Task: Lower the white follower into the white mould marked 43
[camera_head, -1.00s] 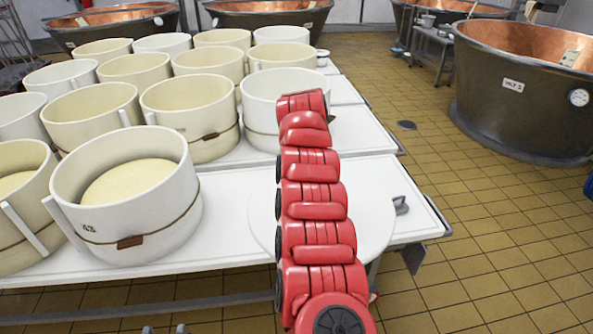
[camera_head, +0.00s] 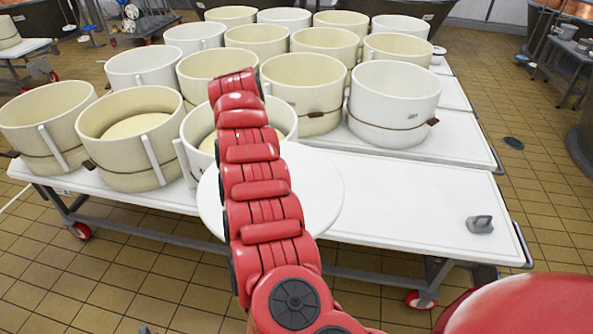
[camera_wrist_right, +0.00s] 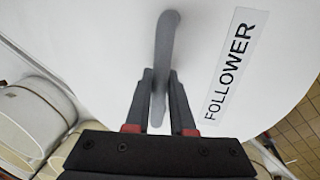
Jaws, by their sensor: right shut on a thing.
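The white follower (camera_head: 325,190) is a round white disc in front of the front-right white mould (camera_head: 284,116). It covers part of the mould's near side, and the gap between them cannot be told. The mould's mark is not visible now. A cream layer shows inside the mould. In the right wrist view, the follower (camera_wrist_right: 90,50) fills the picture with its "FOLLOWER" label (camera_wrist_right: 230,65). My right gripper (camera_wrist_right: 160,85) is shut on the follower's grey upright handle (camera_wrist_right: 166,40). In the head view, my red arm hides this gripper. My left gripper is not in view.
Several cream and white moulds stand in rows behind and left. A white mould (camera_head: 393,100) with a strap stands to the right. The white wheeled table (camera_head: 400,200) is bare at right except for a grey handle-like piece (camera_head: 480,224). Tiled floor (camera_head: 120,270) lies in front.

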